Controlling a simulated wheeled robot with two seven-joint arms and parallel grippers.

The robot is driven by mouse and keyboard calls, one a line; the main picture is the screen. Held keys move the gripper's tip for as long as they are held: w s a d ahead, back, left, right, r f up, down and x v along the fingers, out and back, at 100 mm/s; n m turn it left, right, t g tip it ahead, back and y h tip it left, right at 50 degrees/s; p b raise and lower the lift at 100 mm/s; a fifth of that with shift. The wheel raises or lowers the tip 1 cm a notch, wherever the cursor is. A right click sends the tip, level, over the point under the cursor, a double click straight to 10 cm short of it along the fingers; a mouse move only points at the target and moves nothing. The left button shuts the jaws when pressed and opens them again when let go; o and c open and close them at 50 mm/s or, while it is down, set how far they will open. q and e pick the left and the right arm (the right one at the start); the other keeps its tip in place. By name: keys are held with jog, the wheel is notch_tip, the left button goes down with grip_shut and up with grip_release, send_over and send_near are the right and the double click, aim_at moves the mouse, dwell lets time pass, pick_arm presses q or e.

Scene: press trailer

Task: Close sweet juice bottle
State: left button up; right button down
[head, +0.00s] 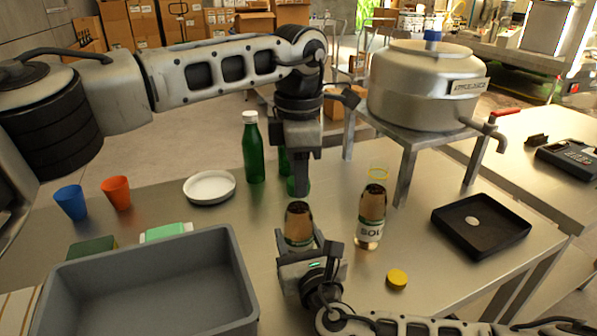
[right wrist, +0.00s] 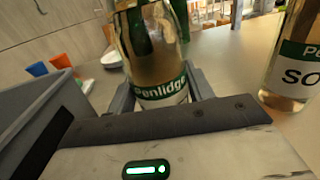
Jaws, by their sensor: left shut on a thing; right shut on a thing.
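The juice bottle (head: 298,222), clear with a brownish look and a "Penlidge" label, stands upright at the front middle. My right gripper (head: 308,256) is shut around its lower body; the right wrist view shows the bottle (right wrist: 158,60) between the fingers. The word below the brand is hidden. My left gripper (head: 301,188) points down directly above this bottle, shut on what looks like a green cap (head: 293,187), mostly hidden by the fingers. I cannot tell whether it touches the bottle's mouth.
A similar bottle marked "SOU" (head: 370,215) stands uncapped close on the right. A yellow cap (head: 397,280) lies in front of it. A grey bin (head: 245,275) is at left, a black tray (head: 455,238) at right. A green bottle (head: 253,150) and white plate (head: 209,200) are behind.

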pick_arm(q)
jog(key=o, duration=1.2)
jog(key=shift+c, duration=0.2)
jog(key=shift+r, duration=0.1)
notch_tip(320, 180, up, 12)
pick_arm(e)
jog(key=c, duration=0.5)
grip_release()
pick_arm(q)
jog(key=shift+f+b, duration=0.7)
jog(key=shift+f, duration=0.15)
pick_arm(e)
jog(key=v, duration=1.6)
